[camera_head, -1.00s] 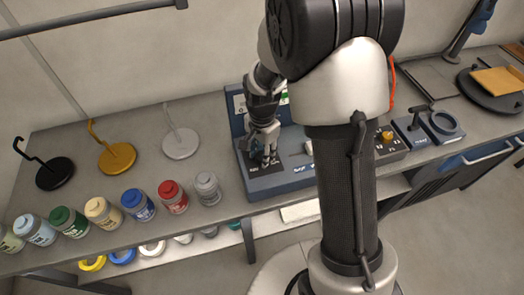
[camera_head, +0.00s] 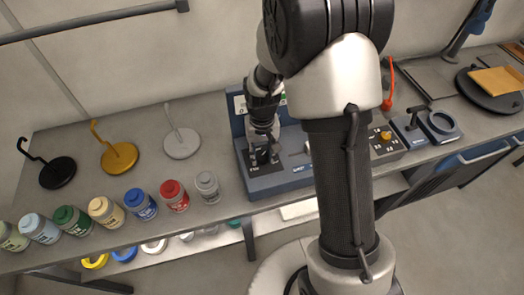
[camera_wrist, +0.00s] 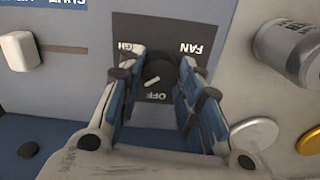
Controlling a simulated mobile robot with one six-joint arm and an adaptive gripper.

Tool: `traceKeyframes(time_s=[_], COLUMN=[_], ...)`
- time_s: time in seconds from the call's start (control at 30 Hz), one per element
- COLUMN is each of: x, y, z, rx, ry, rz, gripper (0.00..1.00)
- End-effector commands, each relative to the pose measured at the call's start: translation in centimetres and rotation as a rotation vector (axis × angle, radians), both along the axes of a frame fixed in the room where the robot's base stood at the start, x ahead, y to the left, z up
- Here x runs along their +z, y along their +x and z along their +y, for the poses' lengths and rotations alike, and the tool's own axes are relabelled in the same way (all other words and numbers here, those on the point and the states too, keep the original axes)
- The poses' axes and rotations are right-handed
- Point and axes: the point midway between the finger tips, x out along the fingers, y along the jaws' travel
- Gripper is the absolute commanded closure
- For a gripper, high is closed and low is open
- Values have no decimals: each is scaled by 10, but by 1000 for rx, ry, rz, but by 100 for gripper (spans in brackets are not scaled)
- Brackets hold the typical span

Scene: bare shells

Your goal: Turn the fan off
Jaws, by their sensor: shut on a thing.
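The fan knob (camera_wrist: 162,72) is dark and round, with a white pointer mark. It sits on a dark plate (camera_wrist: 128,27) whose lettering, upside down in the wrist view, reads FAN and OFF, with a partly covered word ending in GH. The mark lies slanted, close to the OFF lettering. My gripper (camera_wrist: 158,76) has a blue-and-grey finger on each side of the knob and is shut on it. In the head view, my gripper (camera_head: 263,154) is down at the left part of the blue control unit (camera_head: 283,181), and the knob is hidden there.
A white slider handle (camera_wrist: 19,51) is beside the plate. Several paint jars, including a grey one (camera_head: 207,187) and a red one (camera_head: 174,195), stand left of the unit. A white hook stand (camera_head: 182,143) is behind them. My arm covers the unit's right part.

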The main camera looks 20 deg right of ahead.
Motion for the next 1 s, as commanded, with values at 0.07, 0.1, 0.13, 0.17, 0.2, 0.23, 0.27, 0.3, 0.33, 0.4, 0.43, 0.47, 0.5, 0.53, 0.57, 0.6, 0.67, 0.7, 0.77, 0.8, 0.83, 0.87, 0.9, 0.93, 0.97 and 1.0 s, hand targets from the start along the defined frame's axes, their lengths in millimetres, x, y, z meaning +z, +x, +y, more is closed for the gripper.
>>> traceKeyframes(time_s=[0.07, 0.1, 0.13, 0.17, 0.2, 0.23, 0.27, 0.3, 0.33, 0.4, 0.43, 0.47, 0.5, 0.53, 0.57, 0.6, 0.67, 0.7, 0.77, 0.8, 0.83, 0.87, 0.9, 0.93, 0.97, 1.0], x=[1, 1, 1, 1, 1, 1, 1, 1, 1, 0, 0, 0, 0, 0, 0, 0, 0, 0, 0, 0, 0, 0, 0, 0, 0, 0], y=[0, 0, 0, 1, 1, 1, 1, 1, 1, 1, 1, 1, 1, 1, 0, 0, 0, 0, 0, 0, 0, 0, 0, 0, 0, 0], z=[0, 0, 0, 0, 0, 0, 0, 0, 0, 0, 0, 0, 0, 0, 0, 0, 0, 0, 0, 0, 0, 0, 0, 0, 0, 0], rx=[71, 110, 138, 166, 205, 233, 261, 300, 328, 394, 423, 451, 487, 515, 541, 576, 625, 656, 701, 728, 746, 765, 787, 802, 817, 834], ry=[0, 0, 0, 0, 0, 0, 0, 0, 0, 0, 0, 0, 0, 0, 0, 0, 0, 0, 0, 0, 0, 0, 0, 0, 0, 0], rz=[-1, -1, -1, -1, -1, -1, -1, -1, -1, -1, -1, -1, -1, -1, -1, -1, -1, -1, -1, -1, -1, -1, -1, -1, -1, -1], gripper=[91, 91, 91, 91, 91, 91, 91, 91, 91, 91, 91, 91, 91, 91, 91, 91, 91, 91, 91, 91, 91, 91, 91, 91, 91, 91])
